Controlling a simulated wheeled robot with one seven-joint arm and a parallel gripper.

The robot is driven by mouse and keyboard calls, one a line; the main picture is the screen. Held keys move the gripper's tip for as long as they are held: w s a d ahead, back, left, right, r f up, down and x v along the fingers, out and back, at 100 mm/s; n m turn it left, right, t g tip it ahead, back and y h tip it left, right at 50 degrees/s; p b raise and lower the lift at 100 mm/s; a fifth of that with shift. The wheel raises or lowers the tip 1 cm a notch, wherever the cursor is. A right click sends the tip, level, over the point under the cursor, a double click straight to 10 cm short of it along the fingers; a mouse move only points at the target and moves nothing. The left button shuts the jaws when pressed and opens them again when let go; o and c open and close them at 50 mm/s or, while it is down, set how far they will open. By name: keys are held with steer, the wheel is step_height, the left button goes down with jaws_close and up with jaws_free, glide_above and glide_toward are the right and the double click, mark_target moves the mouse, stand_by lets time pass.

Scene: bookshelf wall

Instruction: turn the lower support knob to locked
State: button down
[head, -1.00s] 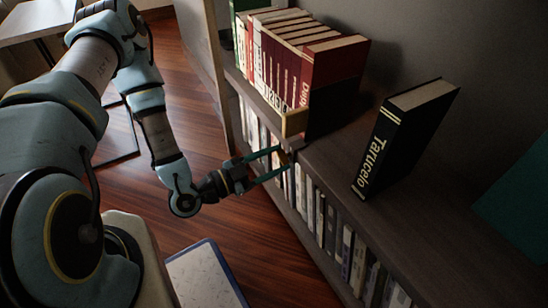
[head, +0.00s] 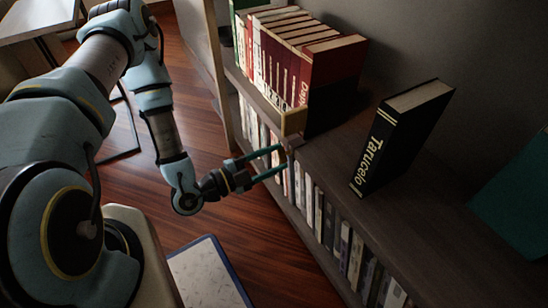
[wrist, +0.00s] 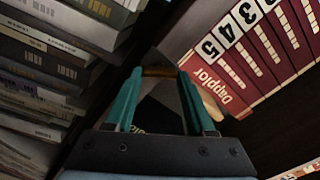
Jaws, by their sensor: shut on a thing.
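The lower support knob shows in the wrist view as a small brownish bar (wrist: 160,71) between my fingertips. My gripper (wrist: 160,76) has its two teal fingers closed on the knob, one on each side. In the head view my gripper (head: 285,157) reaches the front edge of the shelf, just below the wooden support block (head: 293,122) beside the red books. The knob is mostly hidden by the fingers there. I cannot read any lock mark or its exact turn.
Dark red numbered volumes (head: 310,75) stand on the shelf (head: 335,150) behind the block. A black book (head: 405,135) leans alone at the right. Several books (head: 345,245) fill the lower shelf. A blue-edged panel (head: 210,275) is near my base. Open floor lies left of the shelves.

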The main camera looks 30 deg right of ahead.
steer(key=shift+c, duration=1.2)
jaws_free()
steer(key=a+p, duration=0.1)
steer(key=a, duration=1)
steer(key=shift+w, duration=0.3)
